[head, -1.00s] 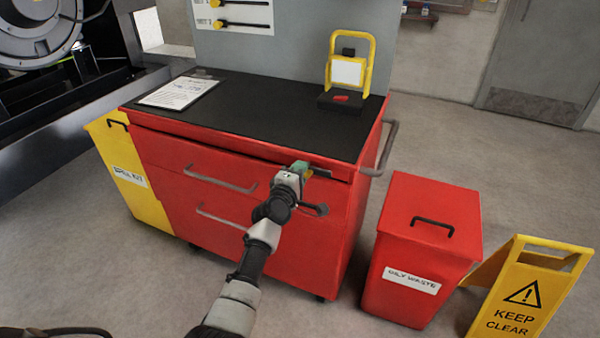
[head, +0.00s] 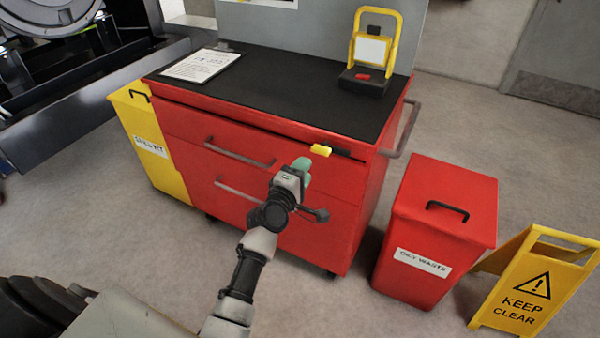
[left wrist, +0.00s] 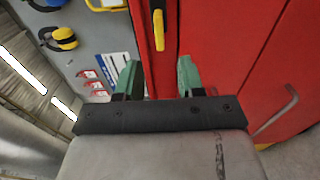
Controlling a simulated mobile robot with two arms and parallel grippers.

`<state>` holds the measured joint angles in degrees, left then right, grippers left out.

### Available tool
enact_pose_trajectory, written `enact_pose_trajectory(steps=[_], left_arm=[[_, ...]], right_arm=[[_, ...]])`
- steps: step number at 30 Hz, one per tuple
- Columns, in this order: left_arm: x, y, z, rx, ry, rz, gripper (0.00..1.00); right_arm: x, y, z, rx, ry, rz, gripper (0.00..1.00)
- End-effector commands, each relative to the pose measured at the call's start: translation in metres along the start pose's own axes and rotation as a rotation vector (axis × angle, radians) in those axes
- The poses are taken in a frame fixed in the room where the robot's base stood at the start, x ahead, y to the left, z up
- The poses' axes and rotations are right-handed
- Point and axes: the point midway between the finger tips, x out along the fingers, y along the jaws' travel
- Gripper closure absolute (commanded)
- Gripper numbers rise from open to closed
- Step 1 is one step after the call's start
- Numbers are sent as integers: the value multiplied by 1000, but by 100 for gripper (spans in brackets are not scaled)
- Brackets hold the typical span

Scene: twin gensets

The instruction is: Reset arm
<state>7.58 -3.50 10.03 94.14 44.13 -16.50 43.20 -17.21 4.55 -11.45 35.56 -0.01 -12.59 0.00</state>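My left gripper (head: 302,174) is in front of the red tool cart (head: 330,205), just below its top front edge. In the left wrist view its two green fingers (left wrist: 157,80) stand wide apart with nothing between them, so it is open. A small yellow piece (head: 321,150) sits on a dark bar at the cart's upper front edge, above and apart from the fingers. In the left wrist view the yellow piece (left wrist: 158,30) lies beyond the fingertips. My right gripper is not in view.
A clipboard sheet (head: 202,65) and a yellow-framed stand (head: 375,45) are on the cart's black top. A yellow spill kit bin (head: 150,145) stands left; a red oily waste bin (head: 440,215) and a yellow sign (head: 535,285) stand right. Floor is clear in front.

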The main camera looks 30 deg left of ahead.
Motion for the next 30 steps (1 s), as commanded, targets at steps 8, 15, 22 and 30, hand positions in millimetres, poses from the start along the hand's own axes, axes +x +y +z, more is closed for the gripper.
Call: enact_pose_trajectory(steps=[8, 15, 22, 30], left_arm=[[-16, 0, 0, -2, 0, 0, 62], [-16, 0, 0, -1, 0, 0, 62], [-16, -6, 1, 12, -2, -16, 62], [-54, -137, 27, 325, -102, -341, 62]], right_arm=[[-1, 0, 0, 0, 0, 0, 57], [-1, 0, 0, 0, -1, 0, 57], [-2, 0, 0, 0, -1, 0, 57], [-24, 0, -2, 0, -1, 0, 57]])
